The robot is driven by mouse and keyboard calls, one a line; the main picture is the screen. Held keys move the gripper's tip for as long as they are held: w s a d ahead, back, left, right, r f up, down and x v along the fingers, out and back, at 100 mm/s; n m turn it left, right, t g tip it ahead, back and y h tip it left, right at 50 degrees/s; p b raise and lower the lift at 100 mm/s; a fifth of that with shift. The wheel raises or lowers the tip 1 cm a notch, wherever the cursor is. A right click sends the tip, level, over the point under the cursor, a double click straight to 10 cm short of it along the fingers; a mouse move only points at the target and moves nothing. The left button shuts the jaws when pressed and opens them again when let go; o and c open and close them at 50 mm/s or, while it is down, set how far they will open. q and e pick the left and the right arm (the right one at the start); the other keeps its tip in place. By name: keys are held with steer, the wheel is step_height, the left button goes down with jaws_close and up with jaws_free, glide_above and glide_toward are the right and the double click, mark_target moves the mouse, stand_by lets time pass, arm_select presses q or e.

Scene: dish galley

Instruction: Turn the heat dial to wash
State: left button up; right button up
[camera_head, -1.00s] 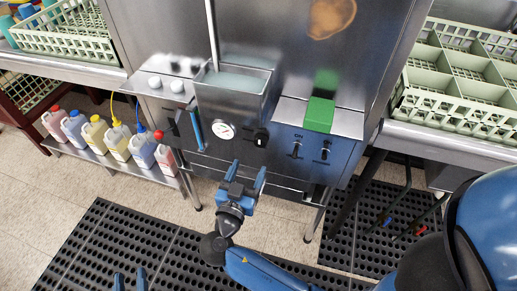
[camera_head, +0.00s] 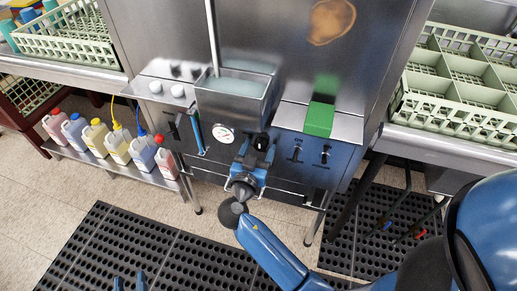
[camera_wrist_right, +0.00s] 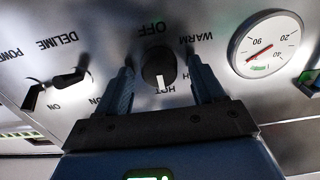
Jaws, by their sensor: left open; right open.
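The heat dial (camera_head: 261,141) is a black round knob on the steel front panel. In the right wrist view the dial (camera_wrist_right: 159,70) shows a white pointer mark on its lower part, toward the HOT label. OFF and WARM labels also read upside down there; another label at the right is mostly hidden by a finger, with an H showing. My right gripper (camera_head: 258,157) is open, its fingers (camera_wrist_right: 160,88) on either side of the dial, with a gap to each side; contact is not visible. My left gripper (camera_head: 130,282) is open and empty, low at the bottom edge.
A round gauge (camera_head: 223,134) sits just left of the dial. POWER and DELIME switches (camera_wrist_right: 58,88) and a green block (camera_head: 319,119) are to the dial's right in the head view. Several jugs (camera_head: 118,145) stand on a low shelf.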

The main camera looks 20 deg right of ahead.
steer(key=c, duration=1)
steer(key=shift+n, duration=1.4)
steer(key=n, duration=0.2)
steer(key=shift+a+n+p, duration=0.1)
steer(key=shift+n+p, duration=0.2)
steer(key=shift+p, duration=0.1)
steer(key=n+p, duration=0.2)
steer(key=n, duration=0.3)
steer(key=shift+w+n, duration=0.1)
steer(key=shift+n, duration=0.2)
steer(key=shift+c, duration=0.2)
steer(key=shift+f, duration=0.1)
